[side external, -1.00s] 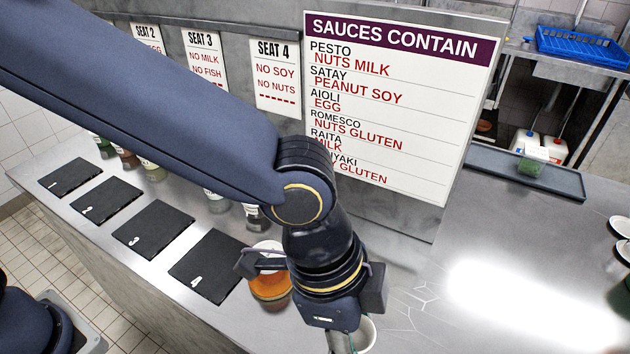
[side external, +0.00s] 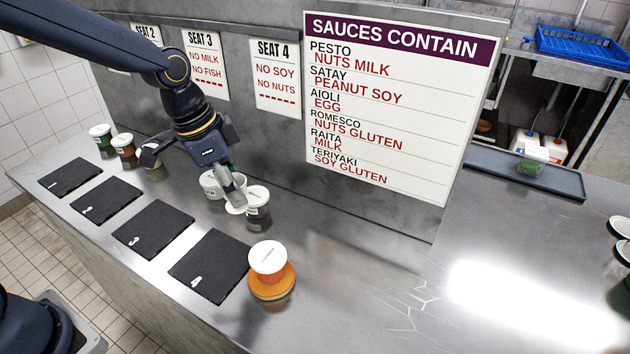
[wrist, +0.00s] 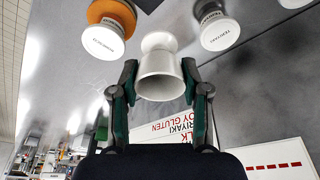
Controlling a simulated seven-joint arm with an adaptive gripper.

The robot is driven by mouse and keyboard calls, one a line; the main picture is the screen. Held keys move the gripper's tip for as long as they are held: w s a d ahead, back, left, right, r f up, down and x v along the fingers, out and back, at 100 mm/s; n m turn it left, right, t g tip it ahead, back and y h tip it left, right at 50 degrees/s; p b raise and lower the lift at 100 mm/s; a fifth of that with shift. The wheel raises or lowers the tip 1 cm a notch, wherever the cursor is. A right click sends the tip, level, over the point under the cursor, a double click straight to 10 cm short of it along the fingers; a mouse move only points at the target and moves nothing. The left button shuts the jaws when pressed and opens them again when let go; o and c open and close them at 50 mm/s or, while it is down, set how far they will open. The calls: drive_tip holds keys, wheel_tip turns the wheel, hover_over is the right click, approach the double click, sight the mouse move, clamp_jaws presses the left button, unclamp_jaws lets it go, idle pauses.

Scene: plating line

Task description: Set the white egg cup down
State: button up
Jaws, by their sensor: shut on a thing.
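The white egg cup (wrist: 158,75) is a small waisted cup between my two fingertips in the wrist view. My gripper (wrist: 160,82) is shut on the egg cup's wider end. In the side view, my gripper (side external: 230,182) points down among the sauce jars, and the egg cup (side external: 236,206) shows partly below it, close beside the dark teriyaki jar. I cannot tell whether the cup touches the counter or hangs just above it.
The teriyaki jar (side external: 257,211) and a pale jar (side external: 211,184) stand close by. The counter right of the romesco jar is clear.

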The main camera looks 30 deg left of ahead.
drive_tip(key=s+a+n+t+y, duration=0.2)
drive_tip(key=a+n, duration=0.6)
drive_tip(key=a, duration=1.7)
drive_tip(key=shift+g, duration=0.5)
drive_tip(key=w+a+f, duration=0.1)
drive_tip(key=w+f, duration=0.1)
drive_tip(key=w, duration=0.1)
drive_tip(key=w+a+f, duration=0.2)
drive_tip(key=w+f, duration=0.1)
drive_tip(key=w, duration=0.1)
drive_tip(key=w+a+f, duration=0.1)
drive_tip(key=w+f, duration=0.1)
drive_tip(key=w, duration=0.1)
drive_tip(key=shift+w+a+f, duration=0.2)
drive_tip(key=shift+w+f, duration=0.2)
drive_tip(key=shift+w+a+f, duration=0.15)
drive_tip(key=shift+w+f, duration=0.2)
drive_tip(key=shift+f, duration=0.05)
drive_tip(key=shift+s+x, duration=0.15)
drive_tip(key=shift+x, duration=0.7)
drive_tip(key=shift+s+x, duration=0.15)
drive_tip(key=shift+x, duration=0.75)
drive_tip(key=shift+f, duration=0.1)
drive_tip(key=o, duration=1.1)
drive_tip(key=shift+f, duration=0.1)
drive_tip(key=shift+o, duration=0.2)
